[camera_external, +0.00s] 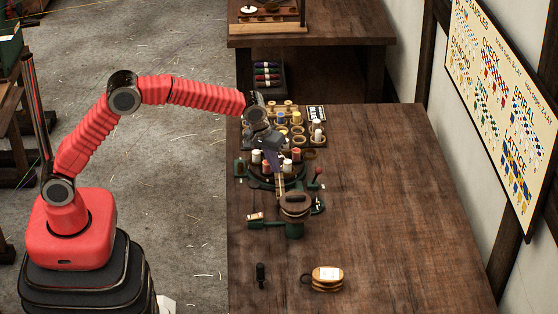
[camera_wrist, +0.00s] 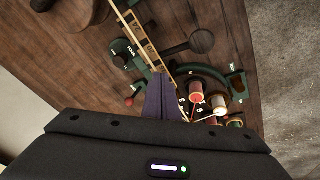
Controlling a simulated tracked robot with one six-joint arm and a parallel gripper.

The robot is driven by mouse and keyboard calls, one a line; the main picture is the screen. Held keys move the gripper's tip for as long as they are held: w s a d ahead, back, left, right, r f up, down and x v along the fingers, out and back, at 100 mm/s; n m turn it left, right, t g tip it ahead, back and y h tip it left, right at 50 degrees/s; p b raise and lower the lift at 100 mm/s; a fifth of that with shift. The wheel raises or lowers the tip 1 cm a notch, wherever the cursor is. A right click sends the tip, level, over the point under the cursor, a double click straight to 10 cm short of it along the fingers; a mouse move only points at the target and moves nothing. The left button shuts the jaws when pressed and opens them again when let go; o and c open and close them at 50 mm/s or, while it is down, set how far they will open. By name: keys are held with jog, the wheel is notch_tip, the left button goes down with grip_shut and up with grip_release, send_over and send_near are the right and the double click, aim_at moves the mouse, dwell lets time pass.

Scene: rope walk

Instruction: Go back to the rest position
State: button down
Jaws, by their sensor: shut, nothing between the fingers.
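My gripper (camera_external: 277,162) is at the end of my red arm, reaching out over the wooden bench (camera_external: 390,200). It hangs close above a dark green braiding machine (camera_external: 292,228) that carries several coloured spools. In the wrist view my gripper (camera_wrist: 168,85) points at the machine (camera_wrist: 205,72), and its dark fingers are together with nothing between them. A red spool (camera_wrist: 196,92) and a white spool (camera_wrist: 218,104) stand just right of the fingertips. The fingers overlap the machine in both views; I cannot tell whether they touch it.
Behind the machine a rack (camera_external: 297,128) holds several spools and rings. A tan round bundle (camera_external: 327,279) with a white label and a small dark object (camera_external: 261,274) lie at the front. The bench's right side is clear. A sample board (camera_external: 500,110) hangs on the right wall.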

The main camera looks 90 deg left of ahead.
jog(key=s+d+r+m+t, duration=0.1)
jog(key=s+d+r+m, duration=0.2)
jog(key=s, duration=1.1)
jog(key=s+d+r+m, duration=0.4)
jog(key=s+d+r, duration=0.1)
jog(key=s, duration=1)
jog(key=s+d+r+m+t+h, duration=0.1)
jog(key=s+d+r+m, duration=0.2)
jog(key=s, duration=1.1)
jog(key=shift+s+d+r+t, duration=0.35)
jog(key=shift+d+r, duration=0.25)
jog(key=shift+r, duration=0.15)
jog(key=c, duration=2.5)
grip_release()
jog(key=shift+c, duration=0.2)
